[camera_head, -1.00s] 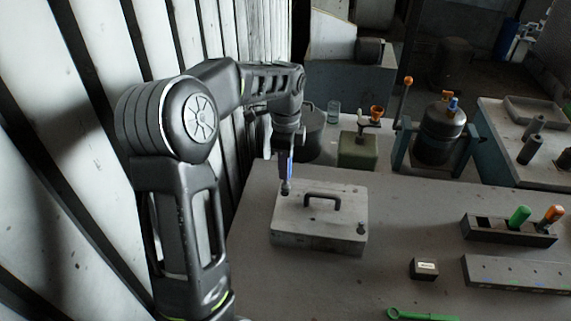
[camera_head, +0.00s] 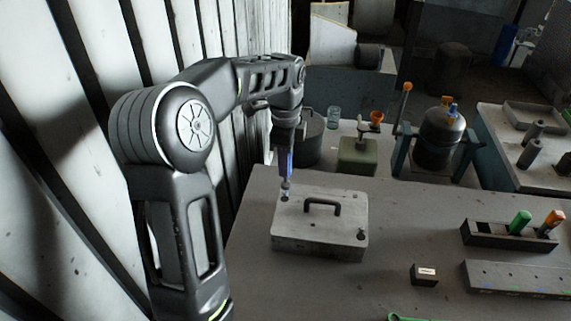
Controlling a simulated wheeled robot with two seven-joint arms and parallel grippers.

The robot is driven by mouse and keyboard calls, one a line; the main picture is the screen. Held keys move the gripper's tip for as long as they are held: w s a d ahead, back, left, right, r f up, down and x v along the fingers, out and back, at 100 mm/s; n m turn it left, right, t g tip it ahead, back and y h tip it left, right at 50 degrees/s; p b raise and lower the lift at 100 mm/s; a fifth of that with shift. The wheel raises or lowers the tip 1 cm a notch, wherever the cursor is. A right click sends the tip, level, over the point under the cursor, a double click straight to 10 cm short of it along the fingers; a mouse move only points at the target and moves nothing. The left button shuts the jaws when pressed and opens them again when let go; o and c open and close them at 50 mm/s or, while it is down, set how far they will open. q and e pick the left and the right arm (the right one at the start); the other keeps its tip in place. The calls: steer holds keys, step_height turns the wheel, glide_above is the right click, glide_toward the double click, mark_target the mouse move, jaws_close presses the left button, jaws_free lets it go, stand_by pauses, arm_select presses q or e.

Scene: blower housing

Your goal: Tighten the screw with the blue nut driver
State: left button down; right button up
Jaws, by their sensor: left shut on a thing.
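My left gripper (camera_head: 285,150) points down above the far left part of the grey box-shaped housing (camera_head: 318,245), which has a dark handle on its lid. It is shut on the blue nut driver (camera_head: 286,165), which hangs upright. The driver's tip is at the lid's far left corner, by a small dark screw (camera_head: 284,197); I cannot tell whether they touch. Another dark screw (camera_head: 361,232) shows at the near right corner of the lid. My right gripper is not in view.
A dark holder (camera_head: 485,234) at the right carries a green-handled tool (camera_head: 519,222) and an orange-handled tool (camera_head: 551,222). A small dark block (camera_head: 424,276) and a long grey rack (camera_head: 520,279) lie nearer. The table between housing and holder is clear.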

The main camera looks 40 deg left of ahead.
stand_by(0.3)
arm_select(q)
steer(key=shift+r, duration=2.55)
steer(key=shift+f, duration=0.1)
